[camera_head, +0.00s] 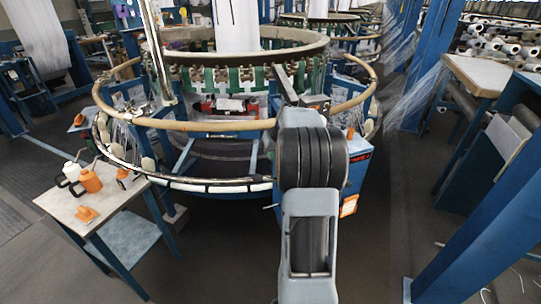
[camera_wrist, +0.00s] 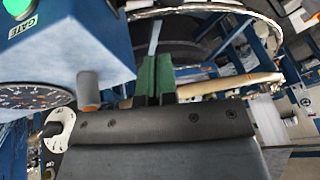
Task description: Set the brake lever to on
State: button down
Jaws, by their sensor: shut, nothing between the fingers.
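The brake lever cannot be picked out for certain, so its setting cannot be told. In the wrist view, a blue control box (camera_wrist: 75,45) fills the upper left, with a green lamp or button marked GATE (camera_wrist: 17,8) and a round gauge (camera_wrist: 30,97). A grey stub with an orange collar (camera_wrist: 88,88) shows below the box. A white dial with a dark knob (camera_wrist: 60,128) is at lower left. My gripper (camera_wrist: 155,65) has green fingers, shut and empty, right of the box and stub, apart from them in the picture. In the head view my arm hides it.
The circular loom (camera_head: 205,125) with its wooden ring stands ahead. A blue box with orange marks (camera_head: 358,160) shows right of my arm. A small table (camera_head: 120,205) at left holds orange and white containers (camera_head: 88,181). A blue post (camera_head: 480,215) stands at right. Dark floor between is clear.

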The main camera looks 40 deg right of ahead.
send_near(261, 177)
jog(key=w+f, duration=0.3)
jog(key=f, duration=0.1)
jog(key=shift+x, duration=1)
jog(key=shift+w+a, duration=0.1)
jog(key=shift+a, duration=0.05)
jog(key=shift+p, duration=0.3)
